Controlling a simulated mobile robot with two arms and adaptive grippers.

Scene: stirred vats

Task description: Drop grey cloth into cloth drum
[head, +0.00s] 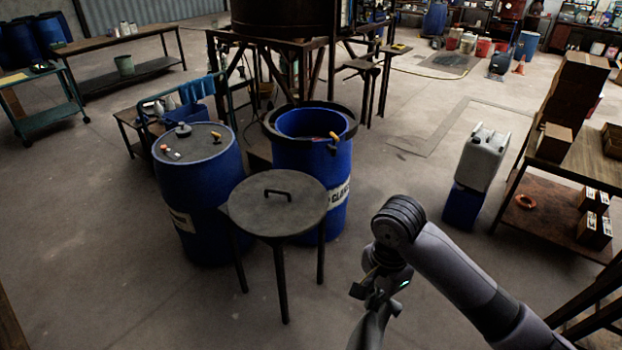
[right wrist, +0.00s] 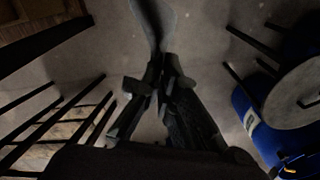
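My right gripper (head: 378,288) is in front of and to the right of the drums, pointing down. It is shut on a grey cloth (head: 371,328), which hangs below it toward the bottom edge. In the right wrist view the fingers (right wrist: 163,62) are closed together, with the cloth (right wrist: 155,22) stretching away from their tips. An open blue drum (head: 318,215) with a dark rim and a white label stands left of the gripper, apart from it. The label is partly hidden and I cannot read it surely. My left gripper is out of view.
A round grey lid with a handle (head: 278,203) rests on a stand before the open drum. A closed blue drum (head: 200,210) stands to its left. A pale jerrycan (head: 483,157) sits on a blue box (head: 463,206). A shelf bench (head: 560,228) stands right. Floor between is clear.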

